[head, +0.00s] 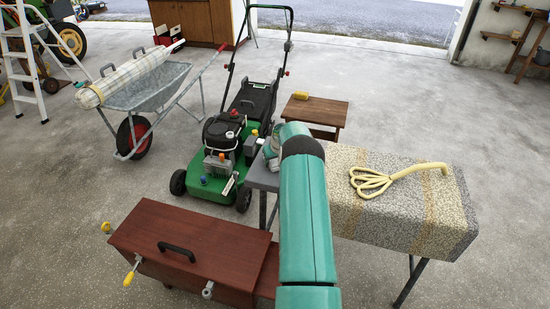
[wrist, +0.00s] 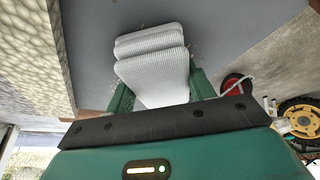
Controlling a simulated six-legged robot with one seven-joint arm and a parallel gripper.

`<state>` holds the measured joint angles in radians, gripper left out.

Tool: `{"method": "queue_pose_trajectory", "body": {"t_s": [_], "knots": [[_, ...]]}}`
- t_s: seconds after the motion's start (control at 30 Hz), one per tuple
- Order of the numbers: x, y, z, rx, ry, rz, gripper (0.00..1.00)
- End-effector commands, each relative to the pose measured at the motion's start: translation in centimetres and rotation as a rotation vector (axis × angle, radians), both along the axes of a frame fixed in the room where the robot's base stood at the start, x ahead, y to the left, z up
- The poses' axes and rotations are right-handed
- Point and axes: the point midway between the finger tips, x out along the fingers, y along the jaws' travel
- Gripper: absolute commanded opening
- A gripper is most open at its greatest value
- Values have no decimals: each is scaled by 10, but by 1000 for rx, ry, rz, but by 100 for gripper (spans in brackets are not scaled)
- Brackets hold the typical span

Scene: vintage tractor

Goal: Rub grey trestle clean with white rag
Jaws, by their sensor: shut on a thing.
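The grey trestle (head: 262,176) shows as a small strip left of my green arm in the head view. Its bare grey top (wrist: 235,30) fills the upper middle of the wrist view, with faint pale specks beside the rag. The white rag (wrist: 152,62) is a ribbed, folded pad. My gripper (wrist: 163,92) is shut on the rag, its green fingers on either side. The rag is over the grey top; I cannot tell whether it touches. In the head view my arm hides the rag and most of the gripper.
A speckled cloth (head: 400,205) covers the trestle's right part, with a yellow looped beater (head: 385,180) on it. A green mower (head: 225,150), a low wooden stool (head: 315,112) and a brown wooden box (head: 195,245) stand nearby. A wheelbarrow (head: 150,90) stands farther left. Floor at the back right is clear.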

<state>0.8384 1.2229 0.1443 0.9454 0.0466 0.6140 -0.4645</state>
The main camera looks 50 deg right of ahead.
Motion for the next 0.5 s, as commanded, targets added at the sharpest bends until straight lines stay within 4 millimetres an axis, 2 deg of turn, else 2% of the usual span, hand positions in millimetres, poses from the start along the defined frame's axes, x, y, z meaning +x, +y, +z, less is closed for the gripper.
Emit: {"method": "queue_pose_trajectory", "body": {"t_s": [0.5], "knots": [[-17, 32, -2, 6, 6, 2, 25]]}}
